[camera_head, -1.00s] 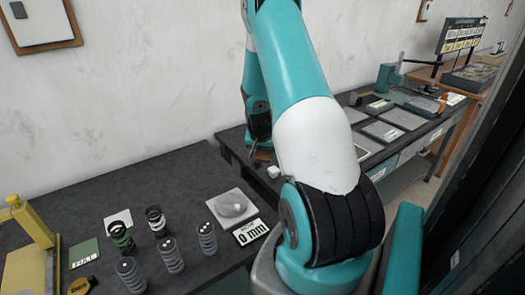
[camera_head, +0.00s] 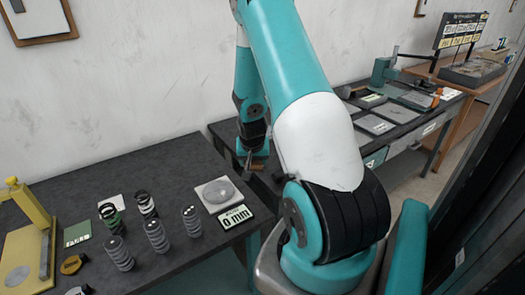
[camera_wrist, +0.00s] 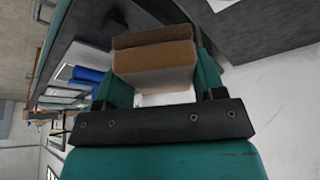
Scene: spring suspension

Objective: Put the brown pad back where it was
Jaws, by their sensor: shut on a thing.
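The brown pad (camera_wrist: 155,62) is a tan block with a split into two layers at its edge. It sits between the fingers of my gripper (camera_wrist: 155,80) in the wrist view, and the gripper is shut on it. What lies directly beneath the pad is hidden by my arm.
The near dark bench (camera_head: 110,185) holds several springs (camera_head: 157,237), a grey plate with a round disc (camera_head: 218,194), a "0 mm" sign (camera_head: 234,218) and a yellow frame (camera_head: 40,225). The far bench holds grey plates (camera_head: 398,113). A wall stands behind.

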